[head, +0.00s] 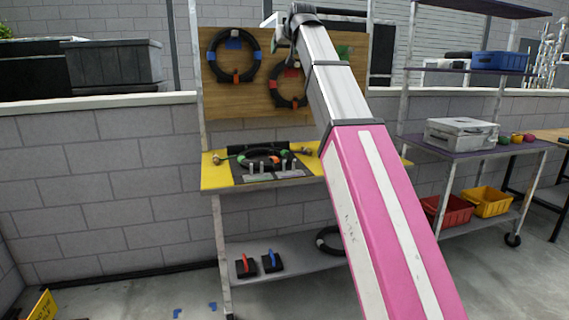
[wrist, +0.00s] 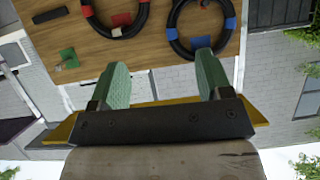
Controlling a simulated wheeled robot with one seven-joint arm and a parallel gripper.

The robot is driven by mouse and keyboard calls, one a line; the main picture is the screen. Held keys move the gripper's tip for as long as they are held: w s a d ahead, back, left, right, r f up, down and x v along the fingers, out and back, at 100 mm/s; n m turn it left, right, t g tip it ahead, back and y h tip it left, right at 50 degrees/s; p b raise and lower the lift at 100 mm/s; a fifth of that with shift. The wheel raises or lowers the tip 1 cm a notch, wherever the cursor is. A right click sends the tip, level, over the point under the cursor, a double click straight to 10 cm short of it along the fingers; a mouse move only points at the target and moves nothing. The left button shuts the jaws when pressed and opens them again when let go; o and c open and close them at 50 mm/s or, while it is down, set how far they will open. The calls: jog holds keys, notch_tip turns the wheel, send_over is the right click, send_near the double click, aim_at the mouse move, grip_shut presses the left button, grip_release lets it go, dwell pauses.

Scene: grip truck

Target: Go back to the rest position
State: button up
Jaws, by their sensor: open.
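My gripper (wrist: 163,76) shows in the wrist view with its two green fingers spread wide apart and nothing between them. It is in front of the wooden board (wrist: 170,50), which appears upside down there. In the head view my pink and grey arm reaches up in front of the board (head: 262,103), and my wrist part shows near the board's top; the fingers cannot be made out there.
A workbench with a yellow top (head: 216,172) below the board holds another coil (head: 262,158) and small parts. A shelf cart (head: 462,147) with a grey case (head: 461,133) and red and yellow bins stands right. Open floor shows at front left, near a yellow sign (head: 43,306).

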jog(key=s+d+f+m+g+h, duration=0.1)
jog(key=d+f+g, duration=0.15)
jog(key=f, duration=1.25)
jog(key=d+f+g+h, duration=0.1)
jog(key=d+f, duration=0.3)
jog(key=f, duration=1.1)
jog(key=s+d+f+m+g+h, duration=0.1)
jog(key=d+f+g, duration=0.15)
jog(key=f, duration=1.25)
jog(key=s+d+f+g, duration=0.2)
jog(key=s+f, duration=0.5)
jog(key=f, duration=0.4)
jog(key=s+d+f+g, duration=0.2)
jog(key=s+d+f, duration=0.2)
jog(key=s+f, duration=0.4)
jog(key=s+d+f+m+g, duration=0.1)
jog(key=s+d+f+g, duration=0.1)
jog(key=s+f, duration=0.6)
notch_tip(320, 180, down, 6)
jog(key=shift+s+d+f+h, duration=0.15)
jog(key=shift+d+h, duration=0.25)
jog(key=shift+d, duration=0.5)
